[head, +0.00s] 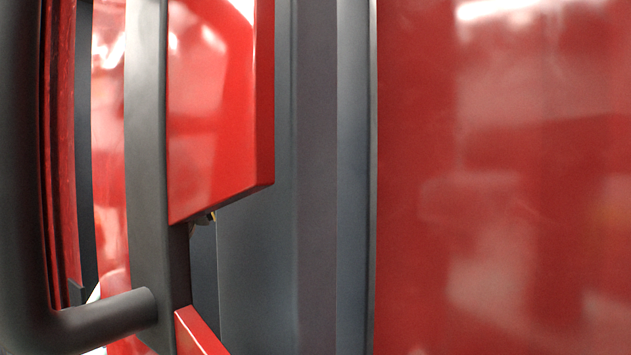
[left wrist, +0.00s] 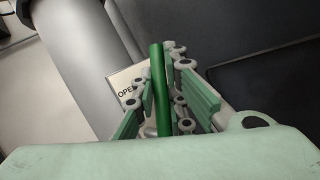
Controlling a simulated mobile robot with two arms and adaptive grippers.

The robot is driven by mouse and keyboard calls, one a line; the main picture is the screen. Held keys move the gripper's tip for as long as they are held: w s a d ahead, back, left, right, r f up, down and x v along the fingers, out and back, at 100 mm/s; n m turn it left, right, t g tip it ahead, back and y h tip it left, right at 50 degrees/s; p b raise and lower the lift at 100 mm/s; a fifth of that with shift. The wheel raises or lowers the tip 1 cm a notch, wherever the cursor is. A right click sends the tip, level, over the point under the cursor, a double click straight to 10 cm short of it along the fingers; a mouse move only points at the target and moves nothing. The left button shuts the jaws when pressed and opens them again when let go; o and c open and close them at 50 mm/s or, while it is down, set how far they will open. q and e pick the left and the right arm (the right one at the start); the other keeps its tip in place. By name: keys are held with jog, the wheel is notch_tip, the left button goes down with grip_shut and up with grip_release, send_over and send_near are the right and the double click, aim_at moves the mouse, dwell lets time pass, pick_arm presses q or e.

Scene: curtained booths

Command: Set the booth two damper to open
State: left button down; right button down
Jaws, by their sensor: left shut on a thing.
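In the left wrist view, my left gripper (left wrist: 165,75) is shut on a dark green rod (left wrist: 160,85), which appears to be the damper handle. The rod runs up between the two pale green jointed fingers. A pale label (left wrist: 126,86) with the letters "OPE" lies just left of the rod, and the rest of its word is hidden behind the finger. A grey round duct (left wrist: 85,40) passes behind on the left. No booth number shows. Neither gripper shows in the head view.
In the head view, a large glossy red panel (head: 500,180) fills the right side. A red box-like panel (head: 220,110), grey uprights (head: 318,180) and a thick dark bent tube (head: 105,315) stand close on the left. Dark grey panels (left wrist: 245,35) lie behind the gripper.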

pick_arm(q)
jog(key=n+t, duration=0.1)
jog(key=n+b, duration=0.1)
jog(key=a+n+t, duration=0.1)
jog(key=shift+w+t+h+b, duration=0.25)
jog(key=shift+t+h+b, duration=0.05)
jog(key=shift+b, duration=0.05)
jog(key=shift+w+a+r+n+t+b, duration=0.15)
jog(key=shift+a+n+t+b, duration=0.15)
jog(key=shift+n+t, duration=0.65)
jog(key=shift+w+a+r+n+t+b, duration=0.15)
jog(key=shift+a+n+t, duration=0.25)
jog(key=shift+n+t, duration=0.5)
jog(key=shift+s+n, duration=0.1)
jog(key=shift+n, duration=0.25)
jog(key=c, duration=1.8)
grip_release()
jog(key=shift+a, duration=0.1)
jog(key=shift+o, duration=0.2)
jog(key=v, duration=1.2)
jog(key=shift+s, duration=0.1)
